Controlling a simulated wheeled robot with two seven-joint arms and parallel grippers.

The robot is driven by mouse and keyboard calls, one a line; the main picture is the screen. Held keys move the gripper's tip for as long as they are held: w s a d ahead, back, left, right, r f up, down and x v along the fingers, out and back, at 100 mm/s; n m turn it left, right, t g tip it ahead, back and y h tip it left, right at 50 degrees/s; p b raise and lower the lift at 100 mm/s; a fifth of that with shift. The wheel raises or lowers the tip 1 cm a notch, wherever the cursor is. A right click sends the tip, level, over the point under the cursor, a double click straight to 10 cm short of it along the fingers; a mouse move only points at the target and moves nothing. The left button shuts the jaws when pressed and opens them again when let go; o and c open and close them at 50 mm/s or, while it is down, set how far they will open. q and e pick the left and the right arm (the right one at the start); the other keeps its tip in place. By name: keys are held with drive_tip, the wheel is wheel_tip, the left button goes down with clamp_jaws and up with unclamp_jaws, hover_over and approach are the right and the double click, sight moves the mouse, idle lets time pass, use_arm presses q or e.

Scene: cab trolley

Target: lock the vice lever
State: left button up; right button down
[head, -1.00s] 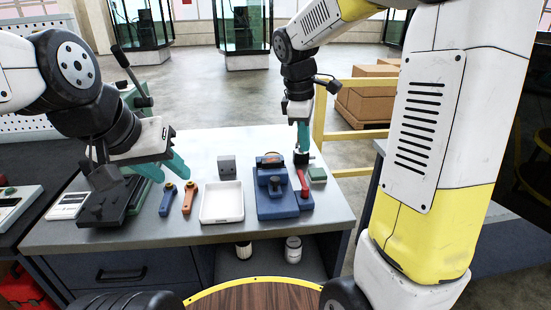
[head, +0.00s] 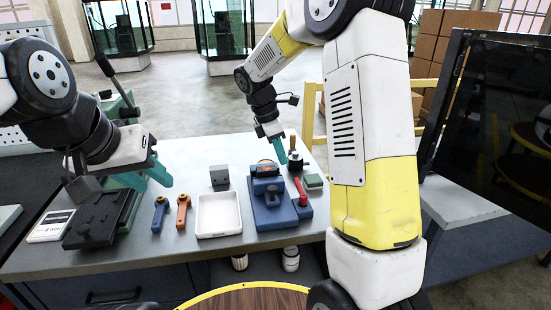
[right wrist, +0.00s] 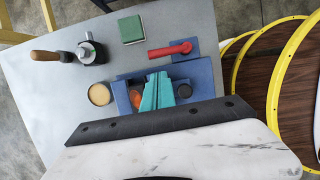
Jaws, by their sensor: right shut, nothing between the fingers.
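The blue vice (head: 272,212) stands on the bench right of centre, and it also shows in the right wrist view (right wrist: 207,76). Its red lever (head: 301,192) lies along the vice's right side; in the right wrist view the lever (right wrist: 170,49) lies beyond my fingertips, apart from them. My right gripper (head: 281,155) is shut and empty, tilted above the vice's far part; its teal fingers (right wrist: 157,82) hide part of the vice in the wrist view. My left gripper (head: 146,178) hangs empty over the bench's left part, its fingers apart.
A white tray (head: 219,229) and orange (head: 183,211) and blue (head: 160,214) handled tools lie left of the vice. A grey block (head: 219,177) stands behind. A green block (head: 313,182) and a wooden-handled tool (right wrist: 47,56) are near the lever. A green press (head: 122,107) stands at left.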

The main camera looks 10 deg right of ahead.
sight(298, 180)
drive_tip(key=x, duration=0.8)
drive_tip(key=shift+d+f, duration=0.15)
drive_tip(key=shift+f, duration=0.2)
